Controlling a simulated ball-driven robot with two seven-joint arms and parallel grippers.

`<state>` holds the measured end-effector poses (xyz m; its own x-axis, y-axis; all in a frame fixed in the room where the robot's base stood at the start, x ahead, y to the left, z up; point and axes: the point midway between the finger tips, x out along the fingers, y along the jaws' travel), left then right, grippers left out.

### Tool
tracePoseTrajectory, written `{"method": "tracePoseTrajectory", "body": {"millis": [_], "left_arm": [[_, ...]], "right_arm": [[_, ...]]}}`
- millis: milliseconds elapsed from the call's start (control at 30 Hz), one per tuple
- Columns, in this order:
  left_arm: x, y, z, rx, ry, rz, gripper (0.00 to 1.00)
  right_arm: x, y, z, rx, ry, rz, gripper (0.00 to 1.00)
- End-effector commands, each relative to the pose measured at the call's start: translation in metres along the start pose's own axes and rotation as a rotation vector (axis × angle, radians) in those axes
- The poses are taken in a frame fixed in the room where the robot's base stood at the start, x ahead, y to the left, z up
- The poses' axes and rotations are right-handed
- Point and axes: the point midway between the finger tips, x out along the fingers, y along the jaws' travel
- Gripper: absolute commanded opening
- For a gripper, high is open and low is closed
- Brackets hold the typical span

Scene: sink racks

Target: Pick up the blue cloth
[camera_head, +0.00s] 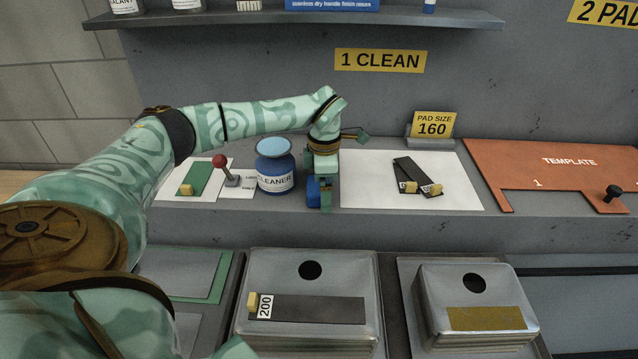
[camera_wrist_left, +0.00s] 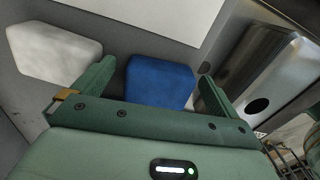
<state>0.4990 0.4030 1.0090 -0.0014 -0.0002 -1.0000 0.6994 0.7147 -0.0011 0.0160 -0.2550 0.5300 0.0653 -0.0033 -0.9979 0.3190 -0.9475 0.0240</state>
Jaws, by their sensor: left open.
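The blue cloth (camera_head: 313,192) is a folded pad on the grey ledge, partly hidden behind my left gripper (camera_head: 322,206) in the head view. In the left wrist view the blue cloth (camera_wrist_left: 160,82) lies between the two green fingers of my left gripper (camera_wrist_left: 155,85). My right gripper is not in view.
A white folded pad (camera_wrist_left: 53,52) lies just left of the left finger in the wrist view. The blue CLEANER jar (camera_head: 275,168) and a red-knobbed lever (camera_head: 220,161) stand to the left. A white sheet (camera_head: 365,187) with dark strips lies right. Metal boxes (camera_head: 260,270) sit below.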

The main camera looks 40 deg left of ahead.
Motion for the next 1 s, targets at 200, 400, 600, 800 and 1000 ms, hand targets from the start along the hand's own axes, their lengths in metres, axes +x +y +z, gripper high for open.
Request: {"method": "tracePoseTrajectory", "body": {"millis": [200, 400, 600, 800, 1000], "left_arm": [[0.006, 0.0, 0.0, -0.001, 0.0, 0.001, 0.98], [0.005, 0.0, 0.0, 0.0, 0.0, 0.0, 0.62], [0.005, 0.0, 0.0, 0.0, 0.0, 0.0, 0.5], [0.002, 0.0, 0.0, 0.0, -0.001, 0.001, 0.5], [-0.022, 0.001, 0.001, 0.0, -0.003, 0.003, 0.5]], "right_arm": [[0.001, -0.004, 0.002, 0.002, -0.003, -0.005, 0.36], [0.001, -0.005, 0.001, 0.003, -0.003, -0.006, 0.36], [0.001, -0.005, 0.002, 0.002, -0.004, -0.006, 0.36], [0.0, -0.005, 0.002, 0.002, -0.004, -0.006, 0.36], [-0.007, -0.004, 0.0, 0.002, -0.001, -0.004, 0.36]]}}
